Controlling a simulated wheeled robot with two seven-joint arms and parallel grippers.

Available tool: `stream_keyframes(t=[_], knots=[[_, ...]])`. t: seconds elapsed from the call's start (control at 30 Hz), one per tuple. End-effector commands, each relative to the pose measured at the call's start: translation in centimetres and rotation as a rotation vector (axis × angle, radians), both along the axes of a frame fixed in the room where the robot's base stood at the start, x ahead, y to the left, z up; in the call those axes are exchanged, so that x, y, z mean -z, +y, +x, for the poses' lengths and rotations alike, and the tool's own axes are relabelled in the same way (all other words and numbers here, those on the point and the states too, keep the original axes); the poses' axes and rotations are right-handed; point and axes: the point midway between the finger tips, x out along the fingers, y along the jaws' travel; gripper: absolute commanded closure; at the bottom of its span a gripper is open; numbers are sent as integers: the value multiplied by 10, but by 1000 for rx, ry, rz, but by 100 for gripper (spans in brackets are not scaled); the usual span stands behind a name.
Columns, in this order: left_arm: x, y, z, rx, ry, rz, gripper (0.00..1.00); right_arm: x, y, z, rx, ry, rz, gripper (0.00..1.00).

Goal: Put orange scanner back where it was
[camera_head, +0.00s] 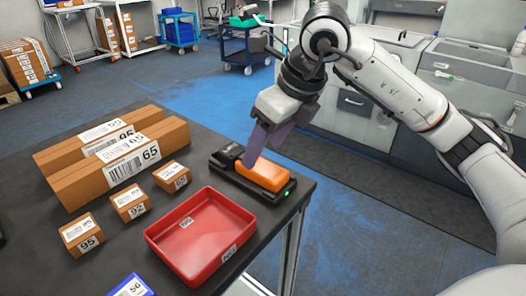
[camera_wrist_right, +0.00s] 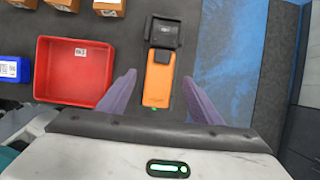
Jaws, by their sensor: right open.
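The orange scanner (camera_head: 264,174) lies flat in its black cradle (camera_head: 228,158) near the table's right edge. In the right wrist view the scanner (camera_wrist_right: 158,84) is in line with the black cradle (camera_wrist_right: 165,36). My right gripper (camera_head: 255,150) is just above the scanner in the head view. In the right wrist view my right gripper (camera_wrist_right: 158,92) has its purple fingers spread wide, one on each side of the scanner's near end, with gaps between. It is open and holds nothing. My left gripper is not in view.
A red tray (camera_head: 159,235) sits beside the cradle. Several cardboard boxes (camera_head: 131,204) with labels stand to the left, and a blue box (camera_head: 131,286) is at the front. The table edge (camera_head: 294,203) is close to the cradle's right end. Carts (camera_head: 245,45) stand farther back.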

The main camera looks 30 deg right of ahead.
Motion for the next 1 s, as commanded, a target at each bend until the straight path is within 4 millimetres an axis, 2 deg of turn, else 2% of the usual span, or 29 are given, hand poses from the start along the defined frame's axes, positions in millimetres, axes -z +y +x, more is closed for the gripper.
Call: stream_keyframes(t=[0.03, 0.2, 0.4, 0.6, 0.87, 1.0], knots=[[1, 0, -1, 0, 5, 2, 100, -13, -2, -4, 1, -6, -1, 41], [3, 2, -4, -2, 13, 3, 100, -49, -7, -19, 1, -4, 0, 41], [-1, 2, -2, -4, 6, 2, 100, -78, -11, -31, 0, -2, 0, 41], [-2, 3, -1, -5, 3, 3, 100, -87, -12, -36, -1, 2, -1, 41], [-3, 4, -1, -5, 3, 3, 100, -87, -12, -36, -1, 2, -1, 41], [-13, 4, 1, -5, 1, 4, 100, -97, -12, -36, -1, 1, -1, 41]])
